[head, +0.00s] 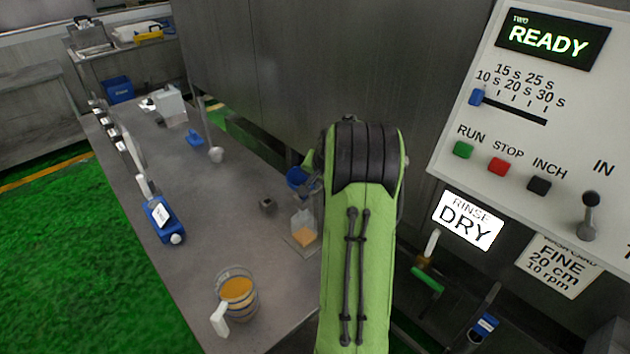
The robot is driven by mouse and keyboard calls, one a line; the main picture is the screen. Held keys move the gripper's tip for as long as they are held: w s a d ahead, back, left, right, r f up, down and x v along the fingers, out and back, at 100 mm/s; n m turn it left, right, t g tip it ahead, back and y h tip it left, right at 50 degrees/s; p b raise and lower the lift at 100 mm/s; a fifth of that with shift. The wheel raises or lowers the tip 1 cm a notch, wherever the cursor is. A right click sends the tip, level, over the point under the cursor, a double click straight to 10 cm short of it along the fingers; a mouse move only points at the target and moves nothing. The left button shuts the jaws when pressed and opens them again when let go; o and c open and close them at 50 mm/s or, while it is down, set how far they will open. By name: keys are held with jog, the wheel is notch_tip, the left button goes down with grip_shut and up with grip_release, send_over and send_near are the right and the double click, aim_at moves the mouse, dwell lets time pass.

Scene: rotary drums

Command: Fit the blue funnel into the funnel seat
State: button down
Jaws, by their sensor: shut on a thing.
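The blue funnel (296,178) shows just left of my green arm, above the far side of the grey bench. My gripper (311,184) is mostly hidden behind the arm; only a small grey part shows beside the funnel. It is shut on the funnel. The funnel's lower end and the exact grip are too small and covered to make out. I cannot pick out the funnel seat with certainty; it may be hidden behind my arm.
On the bench (205,215) are a jug of amber liquid (237,290), a blue device (163,218), a small dark part (267,205) and a clear container (303,222). A control panel (545,110) reading READY stands at right. The bench's middle is mostly clear.

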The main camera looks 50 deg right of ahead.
jog(key=shift+f+b, duration=0.45)
jog(key=shift+f, duration=0.15)
jog(key=c, duration=1.2)
grip_release()
jog(key=shift+o, duration=0.2)
jog(key=v, duration=1.6)
jog(key=shift+a+f, duration=0.1)
jog(key=shift+a, duration=0.05)
